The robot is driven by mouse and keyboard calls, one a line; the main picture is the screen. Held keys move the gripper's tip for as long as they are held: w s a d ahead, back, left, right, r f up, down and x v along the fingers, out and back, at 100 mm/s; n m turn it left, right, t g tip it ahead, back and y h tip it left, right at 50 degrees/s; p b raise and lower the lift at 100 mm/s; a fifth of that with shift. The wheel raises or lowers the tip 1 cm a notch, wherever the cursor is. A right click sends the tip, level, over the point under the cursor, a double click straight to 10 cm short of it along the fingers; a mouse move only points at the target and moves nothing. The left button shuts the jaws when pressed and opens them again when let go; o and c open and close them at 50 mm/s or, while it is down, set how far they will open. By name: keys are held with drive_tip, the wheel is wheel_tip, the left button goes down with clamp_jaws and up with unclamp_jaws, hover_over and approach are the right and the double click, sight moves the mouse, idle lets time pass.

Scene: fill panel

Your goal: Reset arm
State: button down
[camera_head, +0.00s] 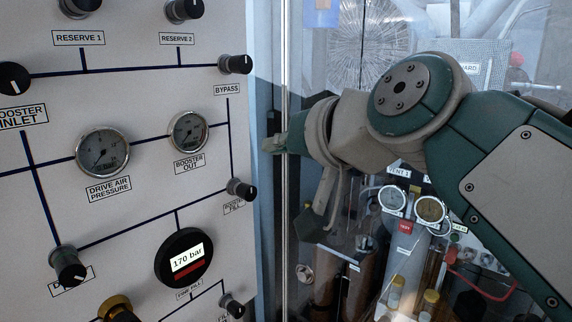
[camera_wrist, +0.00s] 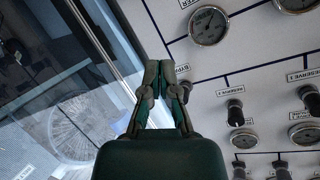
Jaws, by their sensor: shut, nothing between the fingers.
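My arm (camera_head: 415,95) reaches in from the right in the head view, in front of a glass pane. My gripper (camera_head: 270,145) is at the right edge of the white panel (camera_head: 135,215), between the bypass knob (camera_head: 236,64) and the booster fill knob (camera_head: 241,189) in height. It appears clear of both knobs in this view. In the wrist view my gripper (camera_wrist: 159,68) has its fingertips together with nothing between them, near the panel edge and the bypass label. Whether it touches the panel edge I cannot tell.
The panel carries several knobs and gauges, including the drive air pressure gauge (camera_head: 102,153), the booster out gauge (camera_head: 188,132) and a display (camera_head: 183,257) reading 170 bar. Glass with a metal frame (camera_head: 286,230) stands right of the panel. Bottles and small gauges (camera_head: 430,209) show behind my arm.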

drive_tip(key=s+d+f+g+h, duration=0.1)
drive_tip(key=s+d+f+h, duration=0.2)
drive_tip(key=f, duration=0.7)
drive_tip(key=s+d+f+m+g+h, duration=0.1)
drive_tip(key=s+d+f+g+h, duration=0.1)
drive_tip(key=s+d+f, duration=0.3)
drive_tip(key=s+d+f+m+g+h, duration=0.1)
drive_tip(key=d+f, duration=0.7)
drive_tip(key=f, duration=0.8)
drive_tip(key=s+g+h, duration=0.1)
drive_tip(key=s+h, duration=0.1)
drive_tip(key=s, duration=0.1)
drive_tip(key=shift+d+f+h, duration=0.25)
drive_tip(key=shift+f+h, duration=0.05)
drive_tip(key=shift+f, duration=0.1)
